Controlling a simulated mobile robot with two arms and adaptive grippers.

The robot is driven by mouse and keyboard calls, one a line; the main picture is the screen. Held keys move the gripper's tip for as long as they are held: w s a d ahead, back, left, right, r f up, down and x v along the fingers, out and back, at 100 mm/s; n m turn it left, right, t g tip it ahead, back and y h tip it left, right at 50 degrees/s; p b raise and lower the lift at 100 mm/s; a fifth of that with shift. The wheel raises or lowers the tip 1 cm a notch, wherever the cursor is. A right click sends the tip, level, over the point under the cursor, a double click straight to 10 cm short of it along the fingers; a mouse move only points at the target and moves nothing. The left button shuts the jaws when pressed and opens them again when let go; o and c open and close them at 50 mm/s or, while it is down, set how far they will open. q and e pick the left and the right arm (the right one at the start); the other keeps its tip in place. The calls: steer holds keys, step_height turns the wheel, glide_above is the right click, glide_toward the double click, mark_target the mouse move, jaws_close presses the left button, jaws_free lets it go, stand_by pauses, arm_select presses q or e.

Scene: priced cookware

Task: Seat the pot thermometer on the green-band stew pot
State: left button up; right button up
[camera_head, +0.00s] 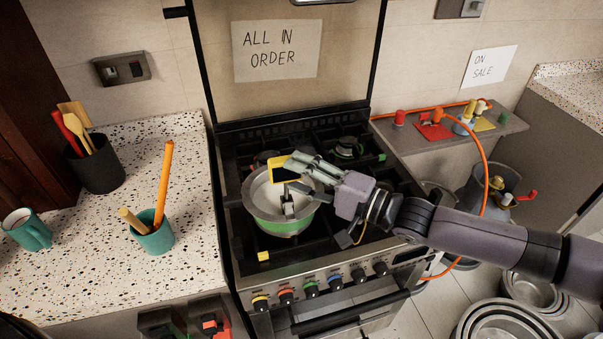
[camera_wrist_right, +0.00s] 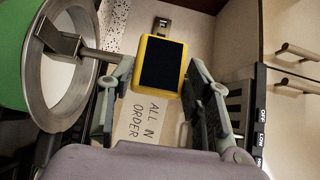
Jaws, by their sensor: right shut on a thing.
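The stew pot (camera_head: 286,229) is metal with a green band and stands on the stove; its interior is pale. Its green side and rim also show at the left of the right wrist view (camera_wrist_right: 12,62). The pot thermometer (camera_head: 277,174) has a yellow case with a dark screen and a grey metal stem and clip. My right gripper (camera_head: 299,170) is shut on the thermometer, whose case is between the fingers in the right wrist view (camera_wrist_right: 160,66). The clip overlaps the pot's opening; I cannot tell whether it touches the rim. My left gripper is out of view.
Utensil cups (camera_head: 152,239) and a mug (camera_head: 28,232) stand on the left counter. Another burner (camera_head: 346,147) at the back right is bare. A side shelf (camera_head: 400,140) holds valves and an orange hose. Metal pans (camera_head: 500,325) lie on the floor at right.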

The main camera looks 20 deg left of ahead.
steer(key=shift+f+b, duration=0.6)
steer(key=shift+f, duration=0.6)
steer(key=shift+f, duration=0.15)
stand_by(0.7)
